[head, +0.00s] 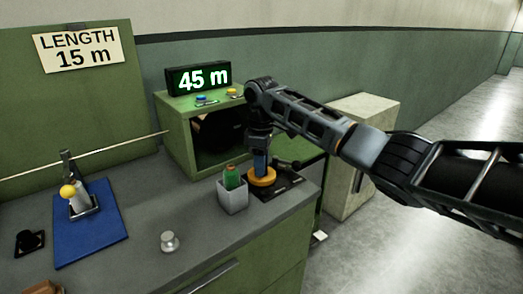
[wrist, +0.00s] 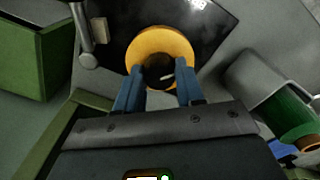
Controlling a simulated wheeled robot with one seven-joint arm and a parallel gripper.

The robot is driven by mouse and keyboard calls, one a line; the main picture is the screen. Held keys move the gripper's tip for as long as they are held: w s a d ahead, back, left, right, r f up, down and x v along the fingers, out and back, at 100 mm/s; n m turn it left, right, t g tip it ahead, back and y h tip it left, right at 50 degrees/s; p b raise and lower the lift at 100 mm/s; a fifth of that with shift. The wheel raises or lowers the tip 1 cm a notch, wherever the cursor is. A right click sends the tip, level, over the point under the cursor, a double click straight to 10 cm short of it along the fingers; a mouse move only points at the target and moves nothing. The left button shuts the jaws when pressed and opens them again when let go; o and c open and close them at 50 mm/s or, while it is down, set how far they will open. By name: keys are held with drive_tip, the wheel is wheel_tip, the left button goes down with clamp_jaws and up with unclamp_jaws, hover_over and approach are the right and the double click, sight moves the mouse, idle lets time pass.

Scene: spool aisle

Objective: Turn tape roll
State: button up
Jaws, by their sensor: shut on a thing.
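The tape roll (head: 262,179) is an orange-yellow ring lying flat on a black plate (head: 287,188) near the counter's right end. It also shows in the wrist view (wrist: 160,38), with a dark centre. My gripper (head: 260,168) points straight down over it. The exact contact points are hard to see. A display (head: 199,79) reads "45 m", and a wall sign (head: 80,48) reads "LENGTH 15 m".
A grey cup (head: 232,196) with a green item stands close left of the roll. A green housing (head: 178,125) with a dark opening and buttons stands behind. A blue mat (head: 90,228) with a yellow-knobbed lever and a silver knob (head: 169,242) are further left.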

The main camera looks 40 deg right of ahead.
drive_tip(key=m+p, duration=0.2)
drive_tip(key=p, duration=0.1)
drive_tip(key=m+p, duration=0.2)
drive_tip(key=m, duration=0.1)
drive_tip(key=shift+a+r+m+p, duration=0.1)
drive_tip(key=shift+r+m+p, duration=0.1)
drive_tip(key=shift+m+p, duration=0.15)
drive_tip(key=shift+f+m+p, duration=0.2)
drive_tip(key=shift+m+p, duration=1.4)
drive_tip(key=shift+m, duration=0.55)
drive_tip(key=o, duration=1)
drive_tip(key=shift+o, duration=0.2)
drive_tip(key=shift+r, duration=0.1)
drive_tip(key=shift+r+b, duration=0.45)
drive_tip(key=shift+r, duration=3.35)
